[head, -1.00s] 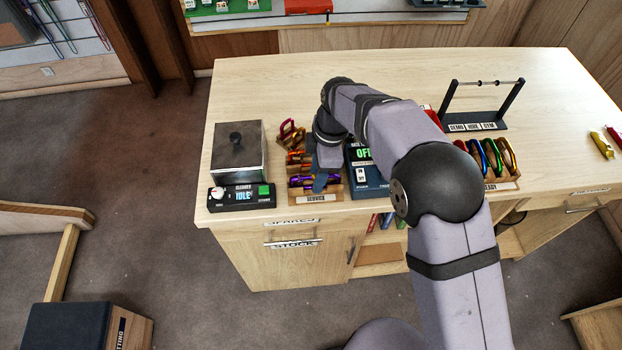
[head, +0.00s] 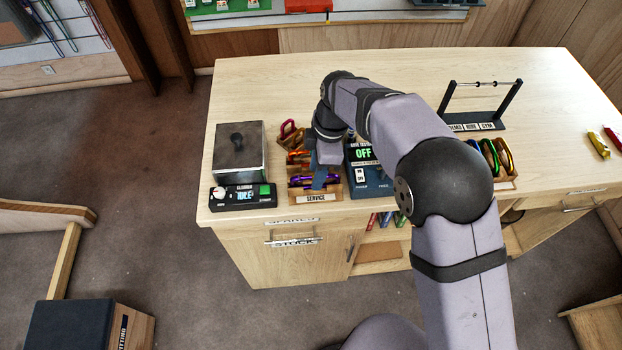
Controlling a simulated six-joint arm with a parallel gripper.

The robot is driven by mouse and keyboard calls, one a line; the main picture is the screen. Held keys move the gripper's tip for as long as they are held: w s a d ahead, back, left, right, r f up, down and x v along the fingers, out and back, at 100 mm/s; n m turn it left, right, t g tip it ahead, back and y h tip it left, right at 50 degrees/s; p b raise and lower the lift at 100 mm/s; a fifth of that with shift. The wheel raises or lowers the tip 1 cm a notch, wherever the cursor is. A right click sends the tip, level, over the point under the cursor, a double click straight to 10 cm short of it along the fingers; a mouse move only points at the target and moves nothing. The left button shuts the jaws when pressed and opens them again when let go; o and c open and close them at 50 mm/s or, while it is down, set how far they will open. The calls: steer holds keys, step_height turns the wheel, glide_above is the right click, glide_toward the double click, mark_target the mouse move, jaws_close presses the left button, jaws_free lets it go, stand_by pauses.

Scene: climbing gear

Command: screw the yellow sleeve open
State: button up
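The SERVICE rack (head: 316,198) is a wooden tray on the bench, left of centre, holding several coloured carabiners. A purple carabiner (head: 301,180) lies in its front part, with orange and red ones behind. The yellow sleeve is too small to make out for certain; small yellowish patches show among the carabiners. My gripper (head: 321,186) points down over the front right part of the rack, at the purple carabiner. Its blue fingers are seen edge-on, so their opening, and whether they touch or hold anything, cannot be told. My wrist hides part of the rack.
The cleaner's metal box (head: 239,151) and its IDLE control panel (head: 243,196) stand left of the rack. A blue gate tester reading OFF (head: 364,180) stands close on the right. The READY rack of carabiners (head: 503,158) and a black hanging stand (head: 480,108) are farther right. The bench's back is clear.

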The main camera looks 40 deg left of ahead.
steer(key=shift+s+d+b, duration=0.3)
steer(key=shift+s+d, duration=0.2)
steer(key=shift+s, duration=0.05)
stand_by(0.6)
steer(key=shift+f, duration=0.25)
steer(key=shift+f+b, duration=0.9)
steer(key=shift+f, duration=0.35)
steer(key=shift+w+a+p, duration=0.35)
steer(key=shift+w+a, duration=0.15)
steer(key=shift+w, duration=0.05)
steer(key=shift+r, duration=0.2)
steer(key=shift+s+a+r+p, duration=0.1)
steer(key=shift+r+p, duration=0.9)
steer(key=shift+r, duration=0.3)
